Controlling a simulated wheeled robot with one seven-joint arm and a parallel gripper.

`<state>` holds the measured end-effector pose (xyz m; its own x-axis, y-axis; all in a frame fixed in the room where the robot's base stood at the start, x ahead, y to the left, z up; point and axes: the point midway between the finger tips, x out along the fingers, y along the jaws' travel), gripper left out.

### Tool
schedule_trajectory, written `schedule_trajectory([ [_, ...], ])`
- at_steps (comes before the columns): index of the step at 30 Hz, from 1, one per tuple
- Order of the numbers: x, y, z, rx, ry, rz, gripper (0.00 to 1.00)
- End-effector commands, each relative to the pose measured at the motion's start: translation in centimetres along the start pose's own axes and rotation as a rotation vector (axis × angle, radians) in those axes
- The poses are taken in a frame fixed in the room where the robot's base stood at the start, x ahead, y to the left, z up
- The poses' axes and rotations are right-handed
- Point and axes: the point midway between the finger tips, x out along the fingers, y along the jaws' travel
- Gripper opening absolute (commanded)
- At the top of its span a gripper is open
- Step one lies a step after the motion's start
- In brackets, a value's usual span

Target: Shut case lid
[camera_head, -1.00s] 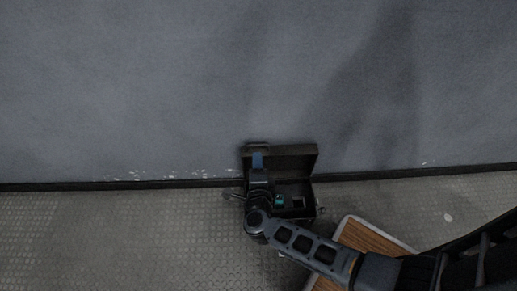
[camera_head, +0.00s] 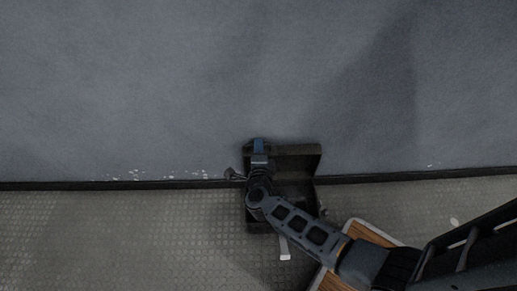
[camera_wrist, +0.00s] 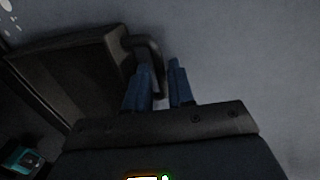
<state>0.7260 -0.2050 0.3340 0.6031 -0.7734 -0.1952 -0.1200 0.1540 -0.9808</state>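The dark case stands open on the floor by the wall, with its lid (camera_head: 298,163) raised at the back. My arm covers much of the case body (camera_head: 258,225) and its inside. My gripper (camera_head: 260,145) is at the upper left end of the lid. In the wrist view, my gripper (camera_wrist: 160,75) has its two blue fingers apart. The lid (camera_wrist: 75,70) is to their left, and its curved handle (camera_wrist: 150,52) reaches to the gap between the fingers, close to the left one. I cannot tell if they touch it.
A teal item (camera_wrist: 22,160) lies inside the case. The grey wall (camera_head: 150,90) rises right behind the lid. A wood-topped piece with a pale edge (camera_head: 368,234) stands at the lower right. The patterned floor (camera_head: 120,235) on the left is clear.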

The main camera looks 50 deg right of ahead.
Motion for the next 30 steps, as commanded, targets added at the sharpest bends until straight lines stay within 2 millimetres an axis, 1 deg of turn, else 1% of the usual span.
schedule_trajectory([
  [1, -0.01, 0.01, 0.0, 0.0, 0.0, 0.0, 0.18],
  [6, -0.02, 0.02, 0.0, 0.0, 0.0, 0.0, 0.02],
  [7, -0.02, 0.02, 0.0, 0.0, 0.0, 0.0, 0.0],
  [30, -0.29, 0.11, 0.04, -0.001, -0.002, 0.002, 0.0],
])
